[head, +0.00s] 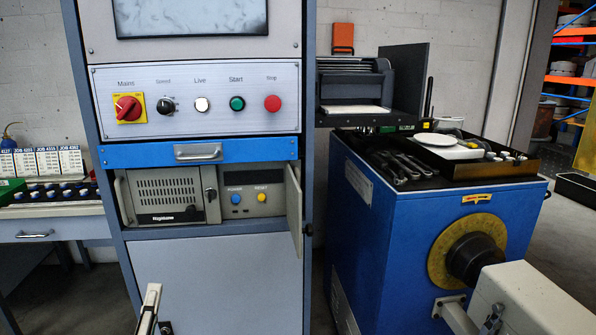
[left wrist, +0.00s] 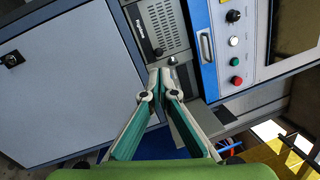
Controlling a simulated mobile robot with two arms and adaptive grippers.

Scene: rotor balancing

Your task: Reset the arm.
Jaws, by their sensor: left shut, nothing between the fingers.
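My left gripper (head: 148,312) is at the bottom of the head view, in front of the lower cabinet front and below the small open compartment. In the left wrist view its fingers (left wrist: 160,74) meet at the tips, shut with nothing between them. The compartment holds a panel (head: 250,201) with a blue POWER button (head: 235,199) and a yellow RESET button (head: 262,197). Its small door (head: 295,211) stands open to the right. In the left wrist view I cannot make out these buttons. My right gripper is not in view.
Above is a control panel (head: 196,74) with a red mains switch (head: 127,108) and several buttons, over a blue drawer (head: 255,151). A blue machine (head: 385,235) with tools on top stands right. A bench (head: 60,224) stands left. Space before the lower cabinet front looks clear.

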